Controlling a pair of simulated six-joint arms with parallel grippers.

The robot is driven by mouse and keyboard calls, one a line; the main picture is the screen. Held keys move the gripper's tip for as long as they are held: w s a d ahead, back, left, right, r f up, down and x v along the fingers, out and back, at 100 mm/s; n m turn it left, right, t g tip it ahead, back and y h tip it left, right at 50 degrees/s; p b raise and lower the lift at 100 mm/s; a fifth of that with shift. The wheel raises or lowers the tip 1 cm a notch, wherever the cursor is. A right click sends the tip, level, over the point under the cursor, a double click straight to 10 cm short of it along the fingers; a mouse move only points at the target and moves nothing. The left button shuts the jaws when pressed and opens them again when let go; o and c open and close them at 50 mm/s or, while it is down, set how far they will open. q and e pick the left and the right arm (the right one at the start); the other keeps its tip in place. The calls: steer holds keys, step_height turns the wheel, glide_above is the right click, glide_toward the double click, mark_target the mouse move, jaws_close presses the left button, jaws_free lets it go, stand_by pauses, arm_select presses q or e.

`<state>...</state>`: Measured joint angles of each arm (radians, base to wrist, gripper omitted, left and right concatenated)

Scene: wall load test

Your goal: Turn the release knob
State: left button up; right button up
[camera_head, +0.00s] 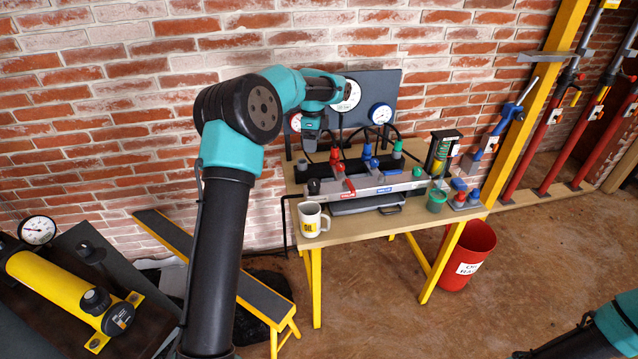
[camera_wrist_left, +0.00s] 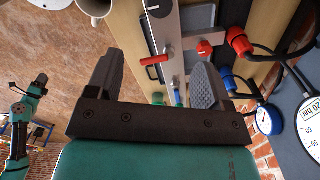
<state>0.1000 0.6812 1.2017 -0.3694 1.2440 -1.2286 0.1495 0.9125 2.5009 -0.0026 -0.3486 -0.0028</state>
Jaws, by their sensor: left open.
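No knob is labelled as the release knob. On the grey manifold (camera_head: 375,188) on the table, a black knob (camera_head: 313,186) stands at the left end, near a red-handled lever (camera_head: 350,187). In the left wrist view a round red knob (camera_wrist_left: 205,48) and the red lever (camera_wrist_left: 162,58) show beyond the fingers. A yellow cylinder (camera_head: 55,285) at lower left also carries a black knob (camera_head: 96,299). My left gripper (camera_head: 311,138) is above the manifold's back left; its fingers (camera_wrist_left: 155,88) are apart and empty. My right arm shows at lower right; its jaws are unclear.
Red and blue hose couplings (camera_head: 370,157) stand behind the manifold, below gauges (camera_head: 347,95) on a grey panel.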

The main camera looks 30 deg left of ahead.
mark_target(314, 182)
arm_select(q)
steer(key=shift+f, duration=0.15)
step_height(314, 182, down, 17)
steer(key=shift+f, duration=0.1)
stand_by(0.5)
steer(key=shift+c, duration=0.3)
steer(key=c, duration=0.9)
steer(key=shift+o, duration=0.2)
